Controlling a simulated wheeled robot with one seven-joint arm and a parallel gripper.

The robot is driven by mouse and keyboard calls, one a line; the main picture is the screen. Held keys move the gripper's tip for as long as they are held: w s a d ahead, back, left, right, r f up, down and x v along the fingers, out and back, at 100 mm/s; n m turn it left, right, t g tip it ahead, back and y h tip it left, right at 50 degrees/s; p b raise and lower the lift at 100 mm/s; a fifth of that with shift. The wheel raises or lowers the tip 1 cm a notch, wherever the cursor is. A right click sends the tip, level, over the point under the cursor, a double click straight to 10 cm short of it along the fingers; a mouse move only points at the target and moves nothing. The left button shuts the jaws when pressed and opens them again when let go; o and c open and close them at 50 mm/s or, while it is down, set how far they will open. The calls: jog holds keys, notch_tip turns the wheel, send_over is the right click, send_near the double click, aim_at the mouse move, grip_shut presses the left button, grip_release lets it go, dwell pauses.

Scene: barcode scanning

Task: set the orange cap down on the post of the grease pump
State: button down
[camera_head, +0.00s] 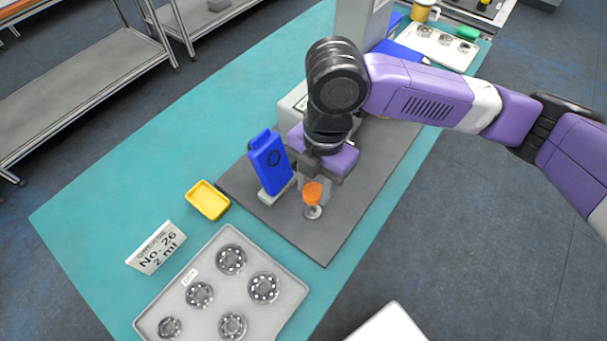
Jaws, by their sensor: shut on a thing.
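The orange cap (312,192) is at the tips of my gripper (313,181), which points down and is shut on it. Directly below the cap is a small pale round piece (313,212) on the dark mat, seemingly part of the grease pump with its post. The cap looks in line with it, but I cannot tell whether they touch. The post itself is hidden or too small to make out. My purple and black arm reaches in from the right and covers the area behind the gripper.
A blue upright device (269,163) stands close left of the gripper on the grey mat (310,240). A yellow tray (208,200), a "No. 26 2 ml" sign (157,248) and a grey tray (283,318) with several bearings lie on the teal table (120,200). The mat's front is clear.

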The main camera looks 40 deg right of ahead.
aim_at(313, 209)
jog(key=shift+f+b, duration=1.85)
jog(key=shift+f, duration=0.6)
jog(key=shift+f+b, duration=0.95)
jog(key=shift+f, duration=0.2)
jog(key=c, duration=0.5)
grip_release()
jog(key=shift+r, duration=0.2)
notch_tip(313, 209, up, 7)
jog(key=p, duration=0.6)
jog(key=shift+r, duration=0.2)
jog(key=shift+s+f, duration=0.1)
